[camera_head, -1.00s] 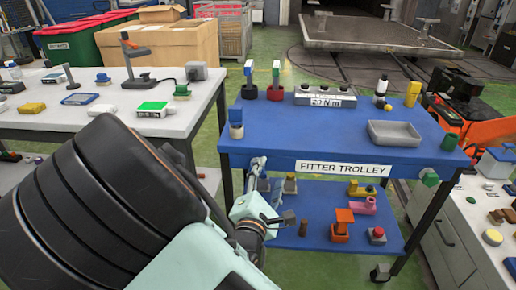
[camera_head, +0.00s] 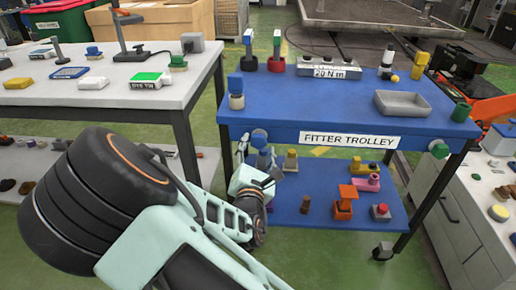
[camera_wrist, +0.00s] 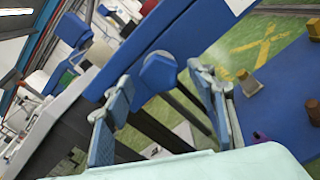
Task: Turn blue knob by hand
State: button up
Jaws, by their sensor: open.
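A blue knob (camera_head: 259,138) sits on the front edge of the blue fitter trolley (camera_head: 285,130), near its left end. My gripper (camera_head: 256,160) is just below and in front of it in the head view, and partly overlaps it. In the wrist view the blue knob (camera_wrist: 158,73) shows as a faceted head between the two fingertips of my gripper (camera_wrist: 160,78). The fingers are open, with a gap on both sides of the knob. I see no contact. How far the knob lies beyond the tips is hard to tell.
A green knob (camera_head: 438,148) sits on the trolley's front edge at the right. The lower shelf (camera_head: 285,215) holds several small coloured parts near my gripper. A grey workbench (camera_head: 150,97) stands at the left, and a white cabinet (camera_head: 455,210) at the right.

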jog(key=shift+w, duration=0.8)
jog(key=c, duration=1.1)
jog(key=shift+m, duration=0.3)
